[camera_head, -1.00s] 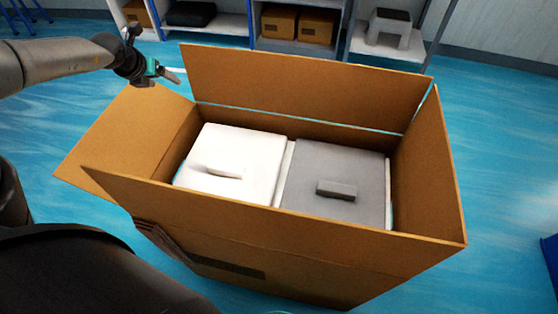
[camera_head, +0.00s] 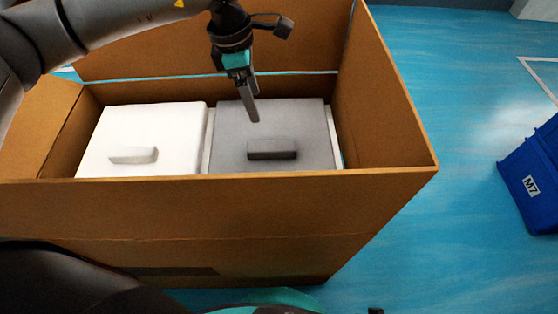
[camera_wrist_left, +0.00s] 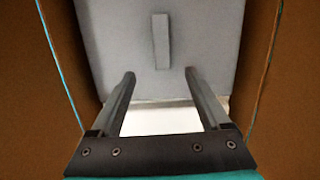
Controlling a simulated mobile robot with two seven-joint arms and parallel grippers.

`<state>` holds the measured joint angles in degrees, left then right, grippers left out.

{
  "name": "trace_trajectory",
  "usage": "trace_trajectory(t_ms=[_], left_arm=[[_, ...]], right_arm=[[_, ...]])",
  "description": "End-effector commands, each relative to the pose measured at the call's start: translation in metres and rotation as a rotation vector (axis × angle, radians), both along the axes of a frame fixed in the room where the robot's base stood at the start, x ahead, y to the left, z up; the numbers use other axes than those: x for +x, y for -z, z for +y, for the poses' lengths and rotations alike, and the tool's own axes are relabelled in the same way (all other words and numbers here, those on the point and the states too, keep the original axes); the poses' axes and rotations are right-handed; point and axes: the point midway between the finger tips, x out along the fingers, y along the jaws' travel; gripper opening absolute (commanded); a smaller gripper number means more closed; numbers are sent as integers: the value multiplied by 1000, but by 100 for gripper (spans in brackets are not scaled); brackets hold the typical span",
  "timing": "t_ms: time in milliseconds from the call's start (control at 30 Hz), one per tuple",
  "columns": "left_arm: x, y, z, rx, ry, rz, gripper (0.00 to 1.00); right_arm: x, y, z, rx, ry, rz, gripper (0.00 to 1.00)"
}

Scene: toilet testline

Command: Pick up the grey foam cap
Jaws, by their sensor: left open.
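The grey foam cap (camera_head: 230,128) lies in the right half of an open cardboard box, with a raised grey grip block (camera_head: 272,149) on top. It also shows in the left wrist view (camera_wrist_left: 205,40), with its block (camera_wrist_left: 161,41) ahead of the fingers. My left gripper (camera_head: 254,118) points down over the far part of the grey cap, behind the block in the head view. It is open and empty, and its two fingers (camera_wrist_left: 160,72) show apart in the wrist view. I cannot tell its exact height above the cap. My right gripper is not in view.
The cardboard box (camera_head: 200,215) has raised flaps around the cap. A white foam cap (camera_head: 150,125) with a white block lies left of the grey one. A blue bin (camera_head: 535,175) marked M7 stands at the right. The blue floor between is clear.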

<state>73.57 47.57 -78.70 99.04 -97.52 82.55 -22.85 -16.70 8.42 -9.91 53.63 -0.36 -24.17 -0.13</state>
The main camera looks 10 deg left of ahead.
Motion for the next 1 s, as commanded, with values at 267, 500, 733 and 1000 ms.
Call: trace_trajectory(t_ms=[267,500,733,1000], left_arm=[[-1,31,-7,8,26,2,80],[1,66,-12,7,23,2,80],[2,92,-16,7,22,3,80],[2,101,-18,6,23,1,80]], right_arm=[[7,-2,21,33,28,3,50],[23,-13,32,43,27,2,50],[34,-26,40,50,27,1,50],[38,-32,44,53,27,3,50]])
